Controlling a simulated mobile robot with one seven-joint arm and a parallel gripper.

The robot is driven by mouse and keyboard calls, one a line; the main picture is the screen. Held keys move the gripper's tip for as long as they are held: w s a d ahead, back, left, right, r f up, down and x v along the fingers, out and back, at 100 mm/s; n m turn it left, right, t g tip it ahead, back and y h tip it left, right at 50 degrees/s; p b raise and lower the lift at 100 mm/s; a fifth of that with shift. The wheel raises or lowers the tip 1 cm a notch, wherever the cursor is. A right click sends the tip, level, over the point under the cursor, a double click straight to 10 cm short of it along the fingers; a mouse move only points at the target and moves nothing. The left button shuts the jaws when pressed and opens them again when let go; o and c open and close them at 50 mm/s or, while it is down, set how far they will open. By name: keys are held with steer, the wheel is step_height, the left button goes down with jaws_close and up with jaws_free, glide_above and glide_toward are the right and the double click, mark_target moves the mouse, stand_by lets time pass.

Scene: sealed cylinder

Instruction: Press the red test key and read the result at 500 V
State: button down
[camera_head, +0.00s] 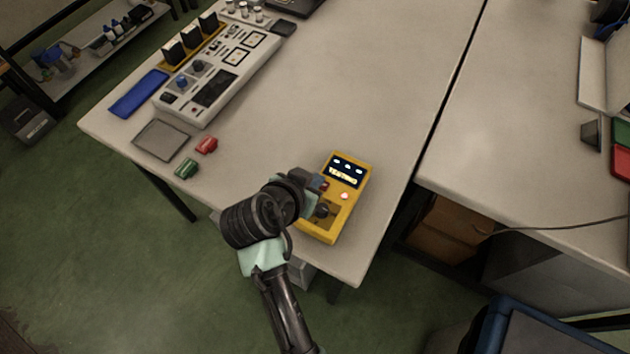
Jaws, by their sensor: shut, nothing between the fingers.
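A yellow handheld tester (351,207) lies on the grey bench near its front right corner. Its dark screen (345,171) is lit and shows small icons above a yellow word that looks like "TESTING". A small pale, lit spot shows below the screen on the right. A dark dial (323,209) sits lower on the face; its setting is too small to read. My gripper (322,183) is shut and empty at the tester's left side, just below the screen. A bit of red shows at its tip, perhaps the test key; the gripper partly hides it, and contact is unclear.
A red clip (206,145) and a green clip (187,168) lie left of my arm, by a grey plate (161,140). A large white instrument (217,76) and a blue tray (139,94) stand farther back. The bench behind the tester is clear; a gap separates the right bench.

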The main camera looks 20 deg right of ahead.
steer(key=v, duration=0.7)
steer(key=shift+r, duration=0.2)
stand_by(0.5)
steer(key=w+a+r+n+t+y, duration=0.1)
steer(key=w+a+r+n+t, duration=0.2)
steer(key=r, duration=0.8)
steer(key=w+a+r+n+t+y, duration=0.1)
steer(key=w+r+t, duration=0.4)
steer(key=r, duration=0.6)
steer(key=w+a+r+n+t+y, duration=0.2)
steer(key=r+t, duration=0.3)
steer(key=r, duration=0.6)
steer(key=s+a+r+n+t+y, duration=0.1)
steer(key=s+r+t, duration=0.3)
steer(key=r, duration=0.7)
steer(key=s+a+r+n+t+y, duration=0.2)
steer(key=s+r, duration=0.5)
steer(key=r, duration=0.4)
steer(key=n+t, duration=0.1)
steer(key=t, duration=0.1)
steer(key=shift+t, duration=0.4)
steer(key=shift+s+f, duration=0.1)
steer(key=shift+f, duration=0.05)
